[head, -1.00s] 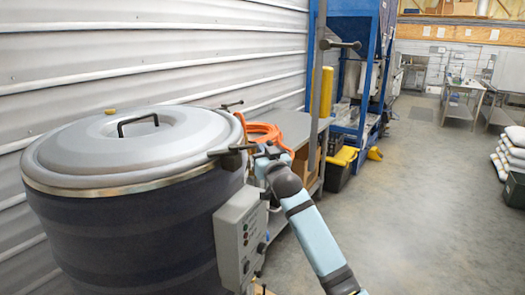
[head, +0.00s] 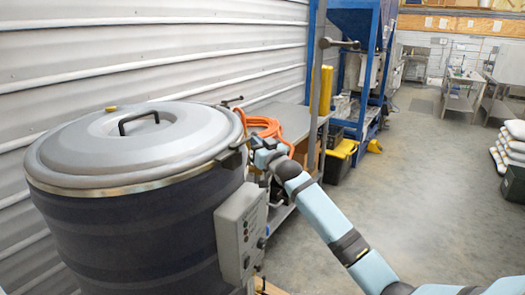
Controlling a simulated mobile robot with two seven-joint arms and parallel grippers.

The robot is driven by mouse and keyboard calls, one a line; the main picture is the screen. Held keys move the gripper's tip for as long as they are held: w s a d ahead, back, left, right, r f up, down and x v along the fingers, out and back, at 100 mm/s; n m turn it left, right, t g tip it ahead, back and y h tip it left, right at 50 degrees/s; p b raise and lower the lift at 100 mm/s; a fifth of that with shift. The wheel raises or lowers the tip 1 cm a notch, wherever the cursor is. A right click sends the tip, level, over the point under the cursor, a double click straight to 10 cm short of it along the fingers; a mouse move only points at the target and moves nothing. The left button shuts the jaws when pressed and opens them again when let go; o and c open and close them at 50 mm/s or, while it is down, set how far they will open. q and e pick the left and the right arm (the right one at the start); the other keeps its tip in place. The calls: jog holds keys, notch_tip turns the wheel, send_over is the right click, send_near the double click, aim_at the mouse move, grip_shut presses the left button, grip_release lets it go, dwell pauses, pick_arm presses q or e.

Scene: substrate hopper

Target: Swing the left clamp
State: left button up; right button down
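A large dark drum (head: 120,235) with a grey domed lid (head: 85,150) stands at the left, its lid lying on top with a black handle (head: 138,122). A dark clamp (head: 229,158) sits at the lid's right rim. Another small dark clamp (head: 232,102) shows at the rim's far right side. My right gripper (head: 249,145) is at the near clamp, beside or touching its outer end. Its fingers are small and dark against the clamp, so I cannot tell whether they are shut on it. My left gripper is not in view.
A grey control box (head: 240,232) is fixed to the drum's right side, below my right arm. A grey bench (head: 290,122) with an orange hose (head: 265,126) stands behind. A metal post (head: 316,90) rises beside it.

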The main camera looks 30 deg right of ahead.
jog(key=shift+w, duration=0.3)
jog(key=shift+r, duration=0.2)
dwell(0.3)
